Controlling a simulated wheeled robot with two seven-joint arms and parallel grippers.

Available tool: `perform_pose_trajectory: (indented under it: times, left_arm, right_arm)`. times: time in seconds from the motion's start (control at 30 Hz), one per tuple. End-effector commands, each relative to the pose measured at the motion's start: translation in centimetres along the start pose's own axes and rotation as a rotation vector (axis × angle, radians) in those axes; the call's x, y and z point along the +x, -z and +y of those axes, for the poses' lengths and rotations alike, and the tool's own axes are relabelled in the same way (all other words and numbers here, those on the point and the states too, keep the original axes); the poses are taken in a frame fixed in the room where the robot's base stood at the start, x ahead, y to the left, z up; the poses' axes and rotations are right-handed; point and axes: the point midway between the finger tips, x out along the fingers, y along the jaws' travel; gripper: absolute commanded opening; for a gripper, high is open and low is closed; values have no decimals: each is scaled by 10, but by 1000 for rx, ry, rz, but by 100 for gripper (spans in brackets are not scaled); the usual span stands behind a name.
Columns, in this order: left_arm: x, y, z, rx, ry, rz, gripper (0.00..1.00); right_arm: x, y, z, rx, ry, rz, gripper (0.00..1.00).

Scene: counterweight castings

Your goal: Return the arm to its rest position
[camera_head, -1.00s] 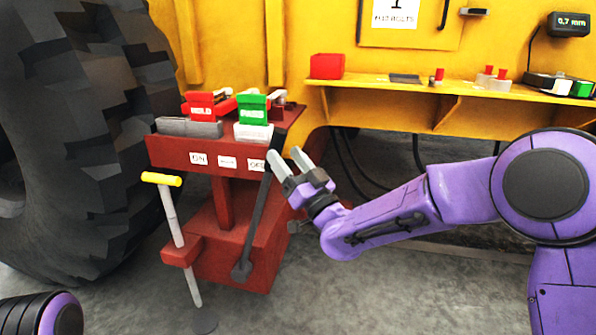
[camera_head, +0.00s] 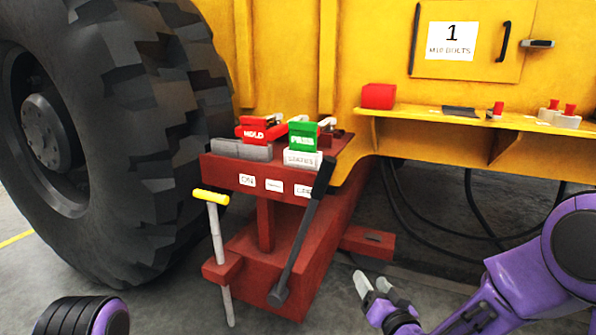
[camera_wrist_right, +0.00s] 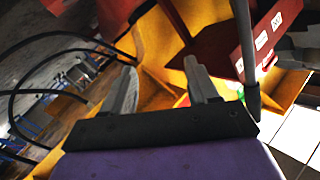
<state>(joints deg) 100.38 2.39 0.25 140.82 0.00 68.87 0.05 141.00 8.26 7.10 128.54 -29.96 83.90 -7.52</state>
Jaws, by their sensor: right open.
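My right gripper (camera_head: 380,289) is at the lower right of the head view, low in front of the yellow machine, with its two grey fingers apart and nothing between them. In the right wrist view the fingers (camera_wrist_right: 165,88) also stand apart and empty. The purple right arm (camera_head: 505,285) comes in from the right edge. The gripper is right of the red stand (camera_head: 275,245) and its dark lever (camera_head: 300,235), and apart from both. Of my left arm only a dark, purple-edged part (camera_head: 85,318) shows at the lower left; the left gripper is out of view.
The stand's top holds a red HOLD block (camera_head: 262,132), a green PASS block (camera_head: 303,136) and a grey block (camera_head: 240,150). A yellow-handled rod (camera_head: 214,225) stands at its left. A big tyre (camera_head: 150,130) fills the left. A yellow shelf (camera_head: 450,119) and hanging cables (camera_head: 468,215) are behind.

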Motion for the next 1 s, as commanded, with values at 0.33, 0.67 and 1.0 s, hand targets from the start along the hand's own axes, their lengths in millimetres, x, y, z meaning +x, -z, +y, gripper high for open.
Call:
perform_pose_trajectory:
  times: [0.33, 0.67, 1.0]
  left_arm:
    - [0, 0, 0, 0, 0, 0, 100]
    - [0, 0, 0, 0, 0, 0, 100]
    - [-115, 48, -10, 1, 0, 2, 100]
  right_arm:
    - [-169, -196, 152, 71, -618, -550, 59]
    - [-330, -271, 198, -8, -887, -887, 59]
    - [-341, -160, 143, -8, -885, -887, 59]
